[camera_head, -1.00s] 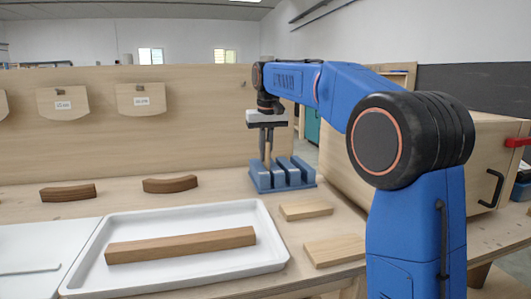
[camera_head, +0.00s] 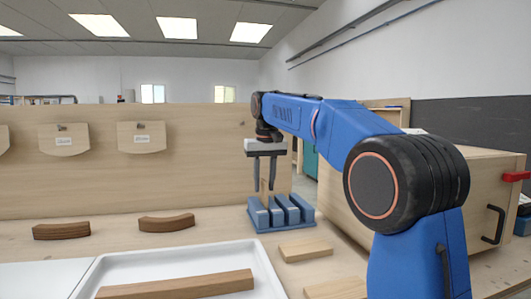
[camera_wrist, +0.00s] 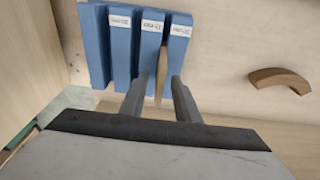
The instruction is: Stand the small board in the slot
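The blue slotted rack (camera_head: 292,212) stands on the bench below my gripper. A small light-wood board (camera_head: 264,187) stands upright at the rack's leftmost gap in the head view. In the wrist view the board (camera_wrist: 161,72) shows edge-on between the two rightmost blocks of the rack (camera_wrist: 120,45). Whether it reaches the slot floor is hidden. My gripper (camera_head: 264,188) points down just above the rack. Its fingers (camera_wrist: 160,90) are apart on either side of the board, with visible gaps, so it is open.
Two light-wood pieces (camera_head: 305,249) (camera_head: 338,289) lie right of the white tray (camera_head: 262,270), which holds a brown bar (camera_head: 180,286). Curved brown pieces (camera_head: 62,231) (camera_head: 166,223) lie at the left. A wooden panel (camera_head: 195,180) stands behind; a large wooden box (camera_head: 400,215) is at the right.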

